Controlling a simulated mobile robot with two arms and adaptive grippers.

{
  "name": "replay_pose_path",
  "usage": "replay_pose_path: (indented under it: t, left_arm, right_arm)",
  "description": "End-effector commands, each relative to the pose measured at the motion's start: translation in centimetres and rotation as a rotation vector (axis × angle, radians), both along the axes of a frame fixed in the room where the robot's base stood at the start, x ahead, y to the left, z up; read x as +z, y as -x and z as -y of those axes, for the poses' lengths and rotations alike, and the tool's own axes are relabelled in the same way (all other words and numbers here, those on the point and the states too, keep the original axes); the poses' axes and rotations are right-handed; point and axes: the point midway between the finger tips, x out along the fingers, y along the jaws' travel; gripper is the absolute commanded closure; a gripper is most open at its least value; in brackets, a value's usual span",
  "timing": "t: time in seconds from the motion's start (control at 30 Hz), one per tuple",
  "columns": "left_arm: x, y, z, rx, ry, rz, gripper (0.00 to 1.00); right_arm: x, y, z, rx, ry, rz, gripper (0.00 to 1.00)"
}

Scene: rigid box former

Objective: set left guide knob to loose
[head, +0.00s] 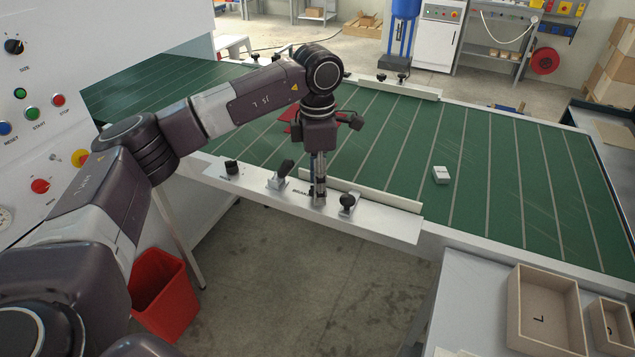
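A metal plate (385,228) along the near edge of the green conveyor carries several black controls. A round black knob (232,167) is at its left, a black lever handle (284,170) is in the middle, and a black ball-topped knob (347,201) on a metal bracket is at the right. I cannot tell which is the left guide knob; their small labels are unreadable or partly hidden. My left gripper (319,194) points straight down between the lever and the right knob, nearer the knob. Its finger gap cannot be made out. My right gripper is out of view.
A pale guide rail (362,190) runs behind the plate, and another rail (395,86) with two dark knobs is across the belt. A small white box (441,175) lies on the belt. A red bin (163,294) stands below. Wooden trays (545,310) are at lower right.

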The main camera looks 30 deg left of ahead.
Motion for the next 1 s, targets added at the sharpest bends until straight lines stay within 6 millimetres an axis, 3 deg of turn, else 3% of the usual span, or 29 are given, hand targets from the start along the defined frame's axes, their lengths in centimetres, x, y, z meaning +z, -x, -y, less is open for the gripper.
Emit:
replay_pose_path:
  t: [0.27,0.7,1.0]
  left_arm:
    - [0.9,0.0,0.0,-0.001,0.001,0.001,0.56]
    - [9.5,0.0,0.1,-0.001,0.001,0.002,0.56]
    - [11.9,0.0,0.0,0.000,0.000,-0.001,0.56]
  right_arm:
    - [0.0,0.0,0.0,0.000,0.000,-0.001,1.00]
    - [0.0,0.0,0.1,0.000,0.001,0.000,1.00]
    - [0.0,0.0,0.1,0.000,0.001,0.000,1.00]
